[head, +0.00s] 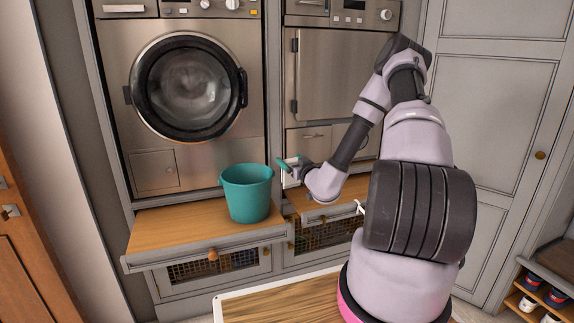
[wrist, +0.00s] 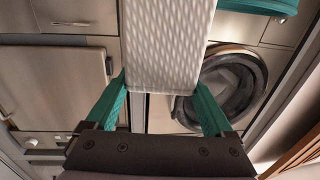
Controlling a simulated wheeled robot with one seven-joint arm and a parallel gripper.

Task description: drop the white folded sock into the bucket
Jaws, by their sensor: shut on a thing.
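The white folded sock (wrist: 168,45) is a pale, ribbed block held between my gripper's two teal fingers, filling the upper middle of the wrist view. In the head view only a small white part of it (head: 289,180) shows at the fingers. My gripper (head: 287,164) is shut on it, above the bench and just right of the bucket. The teal bucket (head: 247,194) stands upright on the left wooden bench top, and its inside is mostly hidden. A part of the bucket also shows at the top right of the wrist view (wrist: 262,6).
A steel washer with a round door (head: 188,86) stands behind the bucket. A second steel appliance (head: 325,80) is to its right. The wooden bench top (head: 165,228) is clear left of the bucket. A shoe rack (head: 540,298) is at the lower right.

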